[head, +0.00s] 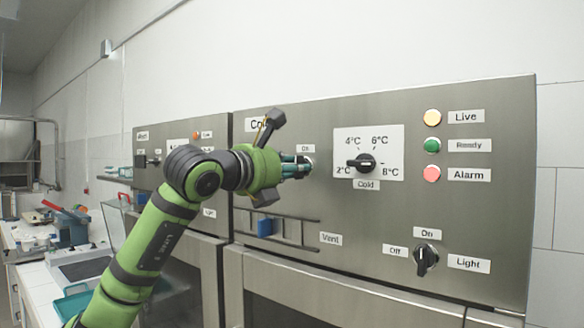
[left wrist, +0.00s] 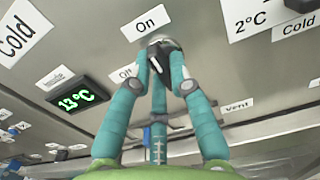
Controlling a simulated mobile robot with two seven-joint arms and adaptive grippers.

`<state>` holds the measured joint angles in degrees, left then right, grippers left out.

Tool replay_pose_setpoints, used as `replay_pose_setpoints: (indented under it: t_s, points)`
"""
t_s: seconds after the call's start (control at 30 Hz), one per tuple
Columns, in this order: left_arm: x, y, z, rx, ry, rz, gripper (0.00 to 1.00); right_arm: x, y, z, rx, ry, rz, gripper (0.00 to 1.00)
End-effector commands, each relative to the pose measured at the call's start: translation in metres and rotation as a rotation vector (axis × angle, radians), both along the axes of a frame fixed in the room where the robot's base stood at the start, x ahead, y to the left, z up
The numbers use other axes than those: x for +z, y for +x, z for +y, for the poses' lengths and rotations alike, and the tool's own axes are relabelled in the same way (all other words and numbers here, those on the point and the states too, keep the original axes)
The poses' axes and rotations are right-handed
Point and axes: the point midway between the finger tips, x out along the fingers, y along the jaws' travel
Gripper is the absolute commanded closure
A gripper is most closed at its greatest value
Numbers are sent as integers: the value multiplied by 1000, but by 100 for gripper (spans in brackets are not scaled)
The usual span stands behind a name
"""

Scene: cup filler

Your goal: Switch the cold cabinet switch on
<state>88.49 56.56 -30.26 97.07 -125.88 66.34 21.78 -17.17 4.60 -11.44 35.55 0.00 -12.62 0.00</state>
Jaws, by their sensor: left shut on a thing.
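The cold cabinet switch is a small black rotary knob (left wrist: 156,64) on a silver base, set in the steel panel. In the left wrist view its "On" label is above it and its "Off" label is to the left, partly covered by a finger. My left gripper (left wrist: 160,75) has its teal fingers closed around the knob. In the head view the left gripper (head: 297,167) reaches the panel just below the "On" label (head: 307,148), and its fingers hide most of the switch. The knob's exact angle is hard to tell. My right gripper is not in view.
Right of the gripper is the cold temperature dial (head: 361,162). Farther right are the Live, Ready and Alarm lamps and the light switch (head: 426,259). A vent slider with a blue tab (head: 265,226) lies below. A green 13°C display (left wrist: 77,98) shows in the wrist view.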

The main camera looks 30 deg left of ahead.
Motion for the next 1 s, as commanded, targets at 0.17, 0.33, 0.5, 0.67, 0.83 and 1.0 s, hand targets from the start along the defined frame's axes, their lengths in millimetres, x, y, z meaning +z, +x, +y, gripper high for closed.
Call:
replay_pose_setpoints:
  t_s: [0.17,0.33,0.5,0.67,0.83,1.0]
  points:
    - [-2,1,-1,0,10,4,100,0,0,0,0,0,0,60]
    - [-2,1,0,0,10,4,100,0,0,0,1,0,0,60]
    - [-2,1,0,0,9,3,56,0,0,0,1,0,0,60]
    - [-1,0,0,0,7,2,56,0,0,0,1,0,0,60]
    - [0,-3,1,1,6,1,56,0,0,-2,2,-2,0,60]
    - [0,-25,3,3,9,-1,56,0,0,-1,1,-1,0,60]
